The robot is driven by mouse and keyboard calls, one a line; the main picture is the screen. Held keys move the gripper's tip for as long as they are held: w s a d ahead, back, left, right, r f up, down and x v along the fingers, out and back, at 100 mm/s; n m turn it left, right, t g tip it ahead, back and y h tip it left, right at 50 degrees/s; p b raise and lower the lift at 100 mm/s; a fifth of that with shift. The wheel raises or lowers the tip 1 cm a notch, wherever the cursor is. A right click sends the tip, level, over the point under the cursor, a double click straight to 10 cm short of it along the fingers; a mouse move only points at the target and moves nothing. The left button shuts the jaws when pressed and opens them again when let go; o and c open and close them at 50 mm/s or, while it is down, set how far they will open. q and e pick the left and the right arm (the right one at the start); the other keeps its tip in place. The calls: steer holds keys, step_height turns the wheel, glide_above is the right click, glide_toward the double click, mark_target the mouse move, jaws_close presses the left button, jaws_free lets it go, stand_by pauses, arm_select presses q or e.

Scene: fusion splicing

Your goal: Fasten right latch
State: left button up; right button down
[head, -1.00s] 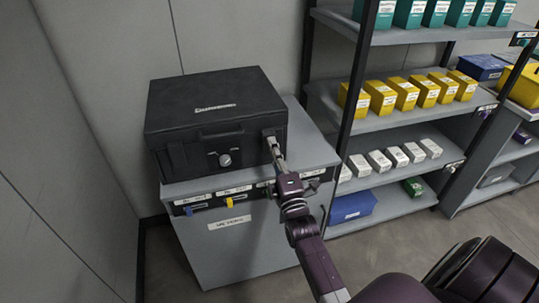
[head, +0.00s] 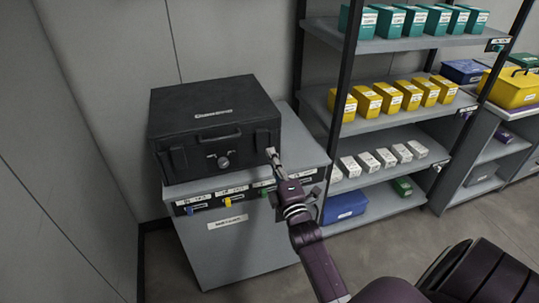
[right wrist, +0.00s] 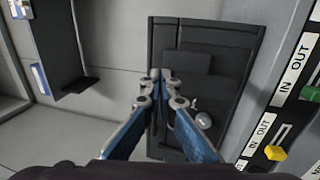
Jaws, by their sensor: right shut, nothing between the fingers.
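A black case (head: 215,112) with a handle and a round knob (head: 223,162) sits closed on a grey cabinet. Its right latch (head: 262,137) is a dark plate at the right of the front face and lies flat against it, as far as I can tell. In the right wrist view a dark plate (right wrist: 188,63) that looks like this latch lies just beyond the fingertips. My right gripper (head: 270,153) is shut and empty, just in front of the case's front right corner, below the latch. Its fingertips (right wrist: 160,76) partly cover the case front. My left gripper is out of view.
A shelf rack with yellow boxes (head: 390,98), white boxes and a blue bin (head: 345,205) stands to the right. Walls are behind and left.

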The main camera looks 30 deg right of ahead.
steer(key=r+b+v, duration=0.1)
steer(key=v, duration=0.6)
steer(key=shift+s+f, duration=0.2)
steer(key=shift+s, duration=0.2)
steer(key=shift+d, duration=0.1)
steer(key=s+a+f+m+g+y, duration=0.1)
steer(key=a+f+m+g+y, duration=0.15)
steer(key=f, duration=0.95)
steer(key=a+f+m+g+y, duration=0.1)
steer(key=a+f+m+g, duration=0.2)
steer(key=f, duration=0.9)
steer(key=s+a+f+m+g+y, duration=0.1)
steer(key=s+a+f+g, duration=0.15)
steer(key=s+f, duration=0.4)
steer(key=s+a+f+g+y, duration=0.1)
steer(key=s+a+f, duration=0.25)
steer(key=f, duration=0.65)
steer(key=s+f+m+g, duration=0.2)
steer(key=s+f, duration=0.4)
steer(key=s, duration=0.4)
steer(key=s+a+f+m+g, duration=0.1)
steer(key=s+f+g, duration=0.3)
steer(key=s, duration=0.7)
steer(key=s+f+m+g, duration=0.3)
steer(key=s+f, duration=0.6)
steer(key=s, duration=0.2)
steer(key=shift+a, duration=0.15)
